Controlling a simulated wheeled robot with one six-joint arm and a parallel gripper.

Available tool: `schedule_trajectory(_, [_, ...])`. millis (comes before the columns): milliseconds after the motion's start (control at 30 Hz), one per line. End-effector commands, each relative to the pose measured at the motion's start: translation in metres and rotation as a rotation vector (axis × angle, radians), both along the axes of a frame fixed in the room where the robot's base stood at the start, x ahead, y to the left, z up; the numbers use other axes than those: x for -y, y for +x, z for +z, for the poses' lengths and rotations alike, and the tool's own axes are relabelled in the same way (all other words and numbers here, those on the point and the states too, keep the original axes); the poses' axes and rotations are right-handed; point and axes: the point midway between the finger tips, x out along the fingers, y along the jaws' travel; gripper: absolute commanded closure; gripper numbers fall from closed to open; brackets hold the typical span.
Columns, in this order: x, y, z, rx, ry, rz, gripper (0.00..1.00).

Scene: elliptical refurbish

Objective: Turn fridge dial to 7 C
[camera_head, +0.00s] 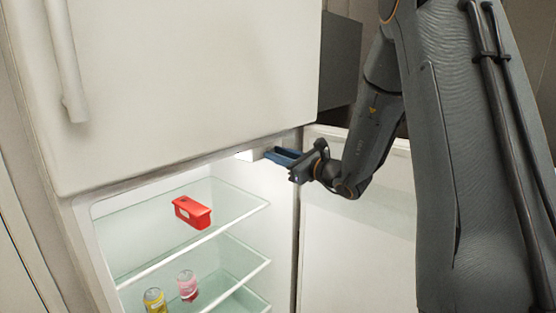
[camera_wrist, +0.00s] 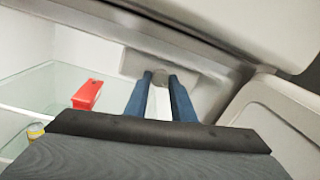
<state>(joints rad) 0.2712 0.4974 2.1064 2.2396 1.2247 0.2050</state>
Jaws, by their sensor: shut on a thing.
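The open fridge (camera_head: 112,223) has its upper interior lit. In the wrist view, a small round grey dial (camera_wrist: 160,76) sits on a pale panel (camera_wrist: 134,62) at the top of the compartment. My gripper (camera_wrist: 161,78), with two blue fingers, reaches up to the dial and is shut on it, one finger on each side. In the head view, my gripper (camera_head: 268,153) is at the top right of the fridge opening, and its fingers hide the dial. No number or mark on the dial can be read.
A red box (camera_head: 192,212) lies on the upper glass shelf. A yellow can (camera_head: 154,301) and a pink can (camera_head: 187,285) stand on a lower shelf. The closed freezer door (camera_head: 190,80) is above.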

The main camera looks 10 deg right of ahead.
Motion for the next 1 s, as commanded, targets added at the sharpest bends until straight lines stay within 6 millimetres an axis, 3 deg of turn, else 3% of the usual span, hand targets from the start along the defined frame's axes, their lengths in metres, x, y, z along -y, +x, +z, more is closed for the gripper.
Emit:
schedule_trajectory(400, [0.001,0.001,0.001,0.016,-0.02,-0.004,1.0])
schedule_trajectory(433, [0.001,0.001,0.001,0.016,-0.02,-0.004,0.72])
schedule_trajectory(533, [0.001,0.0,0.001,0.015,-0.02,-0.003,0.59])
schedule_trajectory(833, [0.001,-0.001,0.0,0.015,-0.019,-0.001,0.59])
schedule_trajectory(1000, [0.011,-0.015,0.0,0.016,-0.019,-0.003,0.59])
